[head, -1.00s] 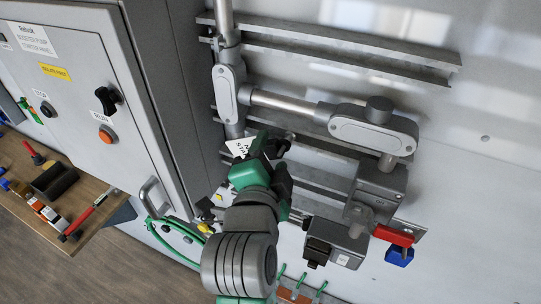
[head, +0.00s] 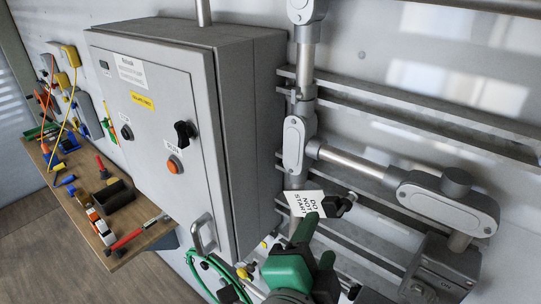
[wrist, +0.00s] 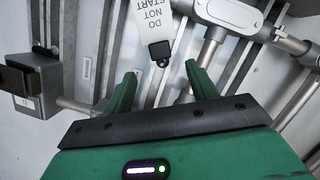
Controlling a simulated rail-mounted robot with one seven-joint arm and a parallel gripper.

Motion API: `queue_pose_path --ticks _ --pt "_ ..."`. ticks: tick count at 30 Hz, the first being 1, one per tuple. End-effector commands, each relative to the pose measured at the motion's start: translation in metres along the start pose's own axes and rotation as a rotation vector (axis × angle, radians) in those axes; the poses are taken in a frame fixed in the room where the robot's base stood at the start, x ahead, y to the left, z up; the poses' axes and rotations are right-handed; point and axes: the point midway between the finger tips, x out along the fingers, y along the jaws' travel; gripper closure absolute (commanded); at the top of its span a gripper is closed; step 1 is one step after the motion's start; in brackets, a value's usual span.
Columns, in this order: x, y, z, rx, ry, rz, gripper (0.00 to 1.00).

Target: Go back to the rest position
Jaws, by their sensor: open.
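My gripper (head: 319,243), green with dark parts, is at the bottom of the head view, in front of the pipes and rails right of the cabinet. In the wrist view its two green fingers (wrist: 160,76) stand apart with nothing held between them. A white "DO NOT START" tag (head: 307,204) shows just beyond the fingers in the head view. In the wrist view the tag (wrist: 157,18) hangs past the fingertips, with a small black block (wrist: 160,51) at its end. I cannot tell how far the fingertips are from it.
A grey control cabinet (head: 245,140) with an orange button and black knobs stands left of my gripper. Grey conduit fittings (head: 447,200) and metal rails line the wall at right. A wooden bench (head: 85,200) with tools is at left. The wrist view shows a grey box (wrist: 40,88) at left.

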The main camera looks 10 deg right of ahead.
Motion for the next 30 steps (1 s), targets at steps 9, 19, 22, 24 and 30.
queue_pose_path --ticks 9,19,22,24,30 --pt "-0.078 -0.176 -0.031 -0.495 0.013 -0.551 0.43" --pt "-0.17 -0.269 -0.065 -0.815 0.3 -0.939 0.43" --pt "-0.172 -0.269 -0.064 -0.821 0.307 -0.945 0.43" --pt "-0.171 -0.269 -0.064 -0.821 0.306 -0.944 0.43" --pt "-0.171 -0.269 -0.064 -0.821 0.306 -0.944 0.43"
